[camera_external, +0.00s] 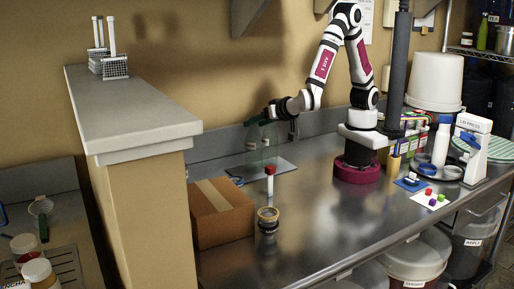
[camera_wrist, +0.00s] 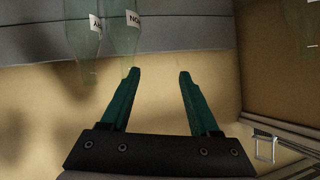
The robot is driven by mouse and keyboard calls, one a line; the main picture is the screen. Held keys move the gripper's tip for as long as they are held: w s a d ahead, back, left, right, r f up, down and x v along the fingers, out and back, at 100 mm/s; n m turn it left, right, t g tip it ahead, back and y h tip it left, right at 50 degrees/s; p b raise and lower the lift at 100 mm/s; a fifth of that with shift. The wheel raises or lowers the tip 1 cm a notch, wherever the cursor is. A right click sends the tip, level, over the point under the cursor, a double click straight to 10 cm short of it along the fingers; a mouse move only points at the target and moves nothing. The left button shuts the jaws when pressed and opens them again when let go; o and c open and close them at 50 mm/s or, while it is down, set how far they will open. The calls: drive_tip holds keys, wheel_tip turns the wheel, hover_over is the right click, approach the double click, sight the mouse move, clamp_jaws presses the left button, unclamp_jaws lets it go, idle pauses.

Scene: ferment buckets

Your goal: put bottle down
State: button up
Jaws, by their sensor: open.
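My gripper (camera_external: 264,118) is raised above the back of the steel counter, left of my base. Its green fingers, seen in the wrist view (camera_wrist: 157,72), are apart with nothing between them. Two pale green, see-through bottle shapes show at the top left of the wrist view: one bottle (camera_wrist: 82,30) and, beside it, another (camera_wrist: 122,38), each with a white label. The right shape's end lies near the left fingertip; I cannot tell whether they touch. Under the gripper in the external view, faint clear glass (camera_external: 262,153) is hard to make out.
A cardboard box (camera_external: 220,212) stands on the counter's left part, beside a red-topped white piece (camera_external: 270,181) and a round jar (camera_external: 268,219). A raised ledge (camera_external: 130,105) is at left. The counter's middle (camera_external: 312,215) is clear. A white bucket (camera_external: 434,82) stands right of my base.

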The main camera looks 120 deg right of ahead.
drive_tip(key=w+a+r+n+t+y, duration=0.4)
drive_tip(key=w+a+t+y, duration=0.35)
drive_tip(key=a, duration=0.25)
drive_tip(key=s+a+r+n+y, duration=0.2)
drive_tip(key=s+a+n+y, duration=0.15)
drive_tip(key=a+y, duration=0.25)
drive_tip(key=s+f+n+g, duration=0.1)
drive_tip(key=s+g, duration=0.4)
drive_tip(key=s, duration=0.8)
drive_tip(key=s+d+f+n+g, duration=0.1)
drive_tip(key=s+g, duration=0.4)
drive_tip(key=s, duration=0.8)
drive_tip(key=f+n, duration=0.1)
drive_tip(key=n, duration=0.1)
drive_tip(key=shift+f+n+g, duration=0.2)
drive_tip(key=shift+n+g, duration=0.15)
